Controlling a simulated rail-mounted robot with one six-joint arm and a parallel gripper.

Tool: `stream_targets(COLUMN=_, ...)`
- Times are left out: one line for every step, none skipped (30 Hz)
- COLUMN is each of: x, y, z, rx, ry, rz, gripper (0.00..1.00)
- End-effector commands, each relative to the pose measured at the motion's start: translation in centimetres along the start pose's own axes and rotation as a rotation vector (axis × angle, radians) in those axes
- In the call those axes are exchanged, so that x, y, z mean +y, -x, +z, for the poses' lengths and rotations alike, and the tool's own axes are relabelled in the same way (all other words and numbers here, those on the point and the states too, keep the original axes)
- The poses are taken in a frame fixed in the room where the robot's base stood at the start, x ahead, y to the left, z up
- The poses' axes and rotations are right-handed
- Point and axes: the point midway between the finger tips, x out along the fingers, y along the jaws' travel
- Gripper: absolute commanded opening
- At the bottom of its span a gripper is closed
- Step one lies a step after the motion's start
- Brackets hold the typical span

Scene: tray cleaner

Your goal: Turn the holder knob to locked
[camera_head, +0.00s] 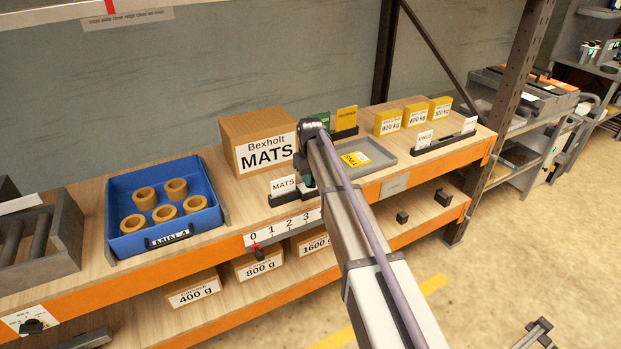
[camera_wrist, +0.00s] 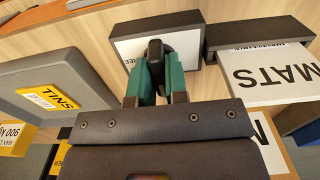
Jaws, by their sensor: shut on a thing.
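The black holder knob (camera_wrist: 155,48) sits on a dark block with a white label plate (camera_wrist: 185,45) in the wrist view. Letters ending in "REE" show beside the knob; the rest of the label is covered by my gripper. My gripper (camera_wrist: 155,72) has green fingers on both sides of the knob and is shut on it. In the head view my gripper (camera_head: 309,181) is mostly hidden behind my arm, and the knob is hidden there. A card reading MATS (camera_head: 283,185) stands in a dark holder (camera_head: 292,196) just left of my gripper.
A Bexholt MATS box (camera_head: 256,124) stands behind my gripper. A grey tray (camera_head: 378,158) with a yellow label lies to its right. A blue bin (camera_head: 118,188) with several tan rings is left.

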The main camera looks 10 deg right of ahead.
Motion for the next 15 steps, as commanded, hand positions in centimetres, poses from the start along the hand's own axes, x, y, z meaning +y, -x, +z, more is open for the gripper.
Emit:
stream_targets(x=-0.02, y=-0.03, z=0.06, rx=-0.001, ry=0.004, rz=0.0, gripper=0.0)
stream_targets(x=-0.02, y=-0.02, z=0.06, rx=-0.001, ry=0.004, rz=0.0, gripper=0.0)
stream_targets(x=-0.02, y=-0.02, z=0.06, rx=-0.001, ry=0.005, rz=0.0, gripper=0.0)
stream_targets(x=-0.02, y=-0.02, z=0.06, rx=-0.001, ry=0.005, rz=0.0, gripper=0.0)
stream_targets(x=-0.02, y=-0.02, z=0.06, rx=-0.001, ry=0.005, rz=0.0, gripper=0.0)
stream_targets(x=-0.02, y=-0.02, z=0.06, rx=-0.001, ry=0.005, rz=0.0, gripper=0.0)
stream_targets(x=-0.02, y=-0.02, z=0.06, rx=-0.001, ry=0.005, rz=0.0, gripper=0.0)
stream_targets(x=-0.02, y=-0.02, z=0.06, rx=-0.001, ry=0.005, rz=0.0, gripper=0.0)
stream_targets(x=-0.02, y=-0.02, z=0.06, rx=-0.001, ry=0.005, rz=0.0, gripper=0.0)
stream_targets(x=-0.02, y=-0.02, z=0.06, rx=-0.001, ry=0.005, rz=0.0, gripper=0.0)
stream_targets(x=-0.02, y=-0.02, z=0.06, rx=-0.001, ry=0.005, rz=0.0, gripper=0.17)
stream_targets(x=-0.02, y=-0.02, z=0.05, rx=-0.001, ry=0.004, rz=0.0, gripper=0.21)
stream_targets(x=-0.02, y=-0.02, z=0.05, rx=-0.001, ry=0.004, rz=0.0, gripper=0.24)
stream_targets(x=-0.02, y=-0.02, z=0.05, rx=-0.001, ry=0.004, rz=0.0, gripper=0.27)
stream_targets(x=-0.02, y=-0.02, z=0.04, rx=-0.001, ry=0.004, rz=0.0, gripper=0.3)
